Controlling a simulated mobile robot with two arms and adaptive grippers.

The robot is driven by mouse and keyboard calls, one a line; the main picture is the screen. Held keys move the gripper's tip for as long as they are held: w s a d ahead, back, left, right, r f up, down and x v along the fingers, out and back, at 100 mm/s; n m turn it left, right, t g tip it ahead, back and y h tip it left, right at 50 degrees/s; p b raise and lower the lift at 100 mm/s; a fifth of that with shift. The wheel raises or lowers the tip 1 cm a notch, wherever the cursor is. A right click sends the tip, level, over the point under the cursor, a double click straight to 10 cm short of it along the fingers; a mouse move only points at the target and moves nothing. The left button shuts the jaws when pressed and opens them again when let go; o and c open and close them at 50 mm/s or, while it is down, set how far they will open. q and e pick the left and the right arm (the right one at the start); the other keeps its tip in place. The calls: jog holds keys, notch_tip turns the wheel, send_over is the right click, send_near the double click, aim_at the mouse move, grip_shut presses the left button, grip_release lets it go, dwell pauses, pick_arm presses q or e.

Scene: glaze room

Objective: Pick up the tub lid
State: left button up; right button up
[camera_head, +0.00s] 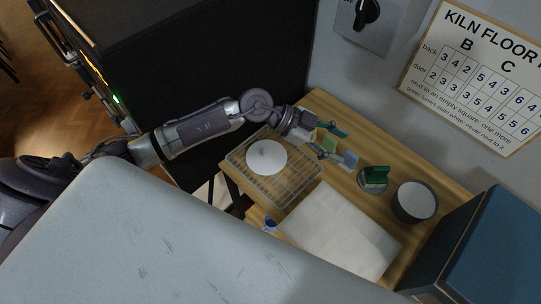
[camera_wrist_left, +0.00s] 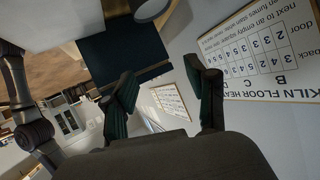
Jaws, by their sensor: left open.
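A small round grey disc with an upright dark-green piece (camera_head: 375,178) sits on the wooden table; it may be the tub lid, but I cannot tell for sure. A dark grey tub (camera_head: 408,215) with a white round top stands just right of it. My left gripper (camera_head: 331,141) is open over the table's back part, left of the green piece and apart from it. In the left wrist view its two fingers (camera_wrist_left: 160,68) are spread with nothing between them. My right gripper is in neither view.
A white disc (camera_head: 266,157) lies on a wire rack (camera_head: 283,189). Small coloured tiles (camera_head: 349,159) lie near my left gripper. White sheets (camera_head: 340,232) cover the table's front. A blue box-like unit (camera_head: 500,245) stands at right; a wall chart (camera_head: 480,75) hangs behind.

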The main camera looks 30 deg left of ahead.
pick_arm(q)
jog(key=w+a+f+n+g+y, duration=0.1)
jog(key=a+f+y, duration=0.2)
jog(key=a, duration=0.3)
jog(key=a+f+n+g+y, duration=0.1)
jog(key=a+f+y, duration=0.2)
jog(key=a+y, duration=0.15)
jog(key=n+y, duration=0.3)
jog(key=y, duration=0.1)
send_near(266, 151)
jog(key=f+b, duration=0.3)
jog(key=w+f+b, duration=0.1)
jog(key=f+b, duration=0.1)
jog(key=shift+d+f, duration=0.2)
jog(key=shift+d, duration=0.05)
notch_tip(266, 151, down, 5)
jog(key=b, duration=0.4)
jog(key=shift+d+b, duration=0.2)
jog(key=shift+b, duration=0.1)
jog(key=shift+r, duration=0.1)
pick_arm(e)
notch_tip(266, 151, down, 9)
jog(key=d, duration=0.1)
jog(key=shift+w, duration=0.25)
pick_arm(q)
jog(key=shift+c, duration=0.3)
grip_shut()
